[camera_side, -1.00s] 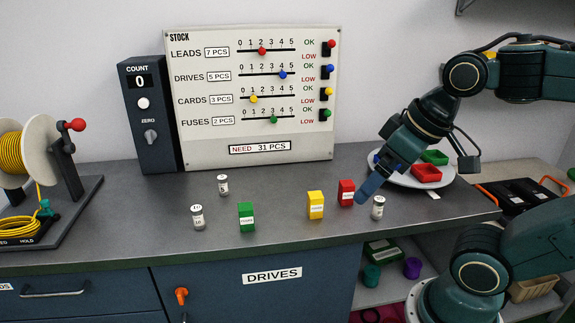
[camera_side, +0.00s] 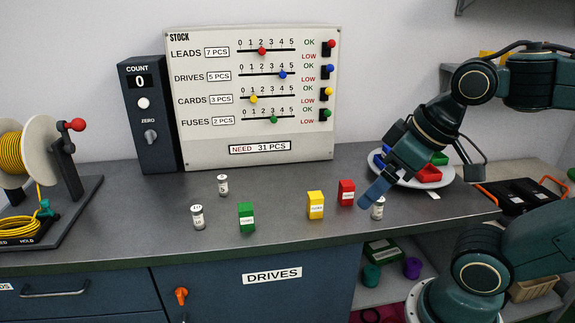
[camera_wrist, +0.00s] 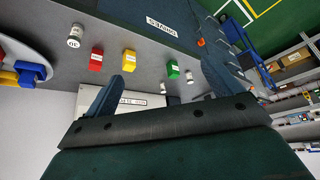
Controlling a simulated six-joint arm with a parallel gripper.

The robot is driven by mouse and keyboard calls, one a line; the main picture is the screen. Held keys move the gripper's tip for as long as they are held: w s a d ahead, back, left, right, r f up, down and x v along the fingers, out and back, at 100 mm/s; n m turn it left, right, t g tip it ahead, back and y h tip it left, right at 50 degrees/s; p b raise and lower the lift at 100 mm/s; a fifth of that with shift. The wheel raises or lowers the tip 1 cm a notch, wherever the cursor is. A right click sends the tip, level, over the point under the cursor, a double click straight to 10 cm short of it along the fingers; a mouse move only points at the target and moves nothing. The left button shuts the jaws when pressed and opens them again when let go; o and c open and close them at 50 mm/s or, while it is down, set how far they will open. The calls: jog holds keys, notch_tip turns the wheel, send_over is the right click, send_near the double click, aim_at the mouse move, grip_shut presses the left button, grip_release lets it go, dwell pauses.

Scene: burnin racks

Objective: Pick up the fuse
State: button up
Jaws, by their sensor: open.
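Three small white cylinders with numbers on them look like fuses, though I cannot tell which one is meant. In the side view one cylinder (camera_side: 378,212) stands upright at the right, its top partly covered by my gripper (camera_side: 373,198). It appears in the wrist view (camera_wrist: 75,38) at upper left, outside the space between the fingers. The other two stand at the left: a front one (camera_side: 198,218) and a back one (camera_side: 223,186). In the wrist view my gripper (camera_wrist: 160,75) shows its two fingers wide apart, with nothing held.
Red (camera_side: 346,193), yellow (camera_side: 315,206) and green (camera_side: 246,217) boxes stand on the grey counter. A plate (camera_side: 440,178) with coloured trays lies behind my gripper. The stock board (camera_side: 250,155) and count box (camera_side: 152,115) stand at the back. A cable reel (camera_side: 35,150) is far left.

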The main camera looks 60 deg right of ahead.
jog(key=c, duration=0.8)
jog(key=shift+o, duration=0.2)
jog(key=w+d+r, duration=0.1)
jog(key=w+r, duration=0.1)
jog(key=w, duration=0.9)
jog(key=w+d+r, duration=0.1)
jog(key=w, duration=1)
jog(key=w+d+f, duration=0.1)
jog(key=w+f, duration=0.4)
jog(key=w, duration=0.4)
jog(key=w+d+f+m+g, duration=0.1)
jog(key=w+d+f, duration=0.1)
jog(key=w+f, duration=0.4)
jog(key=w, duration=0.4)
jog(key=shift+w+h, duration=0.3)
